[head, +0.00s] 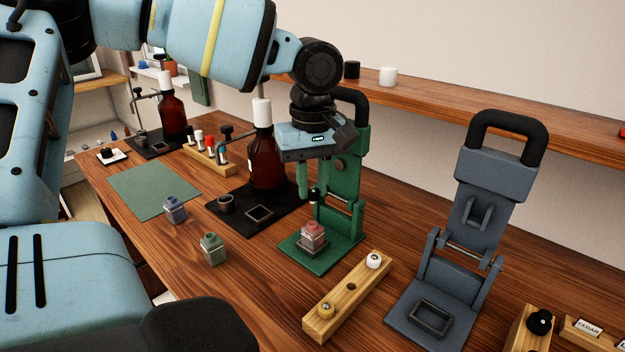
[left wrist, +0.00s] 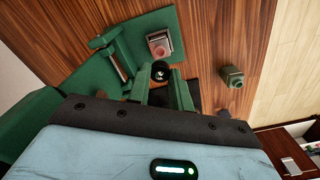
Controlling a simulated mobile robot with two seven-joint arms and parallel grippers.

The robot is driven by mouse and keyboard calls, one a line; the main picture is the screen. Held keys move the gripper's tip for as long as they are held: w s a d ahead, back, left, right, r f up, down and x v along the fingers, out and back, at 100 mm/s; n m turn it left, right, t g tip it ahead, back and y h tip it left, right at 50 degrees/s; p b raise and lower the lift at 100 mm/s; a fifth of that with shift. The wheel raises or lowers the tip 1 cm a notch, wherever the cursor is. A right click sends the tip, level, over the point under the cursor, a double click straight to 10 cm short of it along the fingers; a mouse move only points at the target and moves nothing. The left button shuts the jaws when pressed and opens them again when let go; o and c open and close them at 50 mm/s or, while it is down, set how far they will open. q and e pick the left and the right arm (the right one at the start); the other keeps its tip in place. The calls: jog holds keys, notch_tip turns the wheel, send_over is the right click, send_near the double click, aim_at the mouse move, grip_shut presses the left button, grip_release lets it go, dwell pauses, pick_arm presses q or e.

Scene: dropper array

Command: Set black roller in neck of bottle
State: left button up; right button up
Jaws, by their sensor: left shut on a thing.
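The black roller (head: 314,195) is held between the fingertips of my left gripper (head: 308,190), which is shut on it. In the left wrist view the roller (left wrist: 160,71) shows as a round black piece between the two green fingers. A small square glass bottle (head: 312,238) with reddish contents stands upright on the base of the green press (head: 322,262). In the head view the roller is above this bottle, apart from it. The bottle also shows in the left wrist view (left wrist: 159,46), just beyond the roller. My right gripper is not in view.
A wooden rack (head: 338,302) holds a white piece and a brass-coloured piece, with an empty hole between. A grey press (head: 430,315) stands right. Greenish (head: 213,249) and bluish (head: 175,210) bottles stand left. Brown bottles stand behind, one (head: 264,155) near my gripper.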

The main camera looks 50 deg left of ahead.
aim_at(313, 188)
pick_arm(q)
jog(key=shift+r, duration=0.15)
jog(key=shift+f+b, duration=0.55)
jog(key=shift+f, duration=1.7)
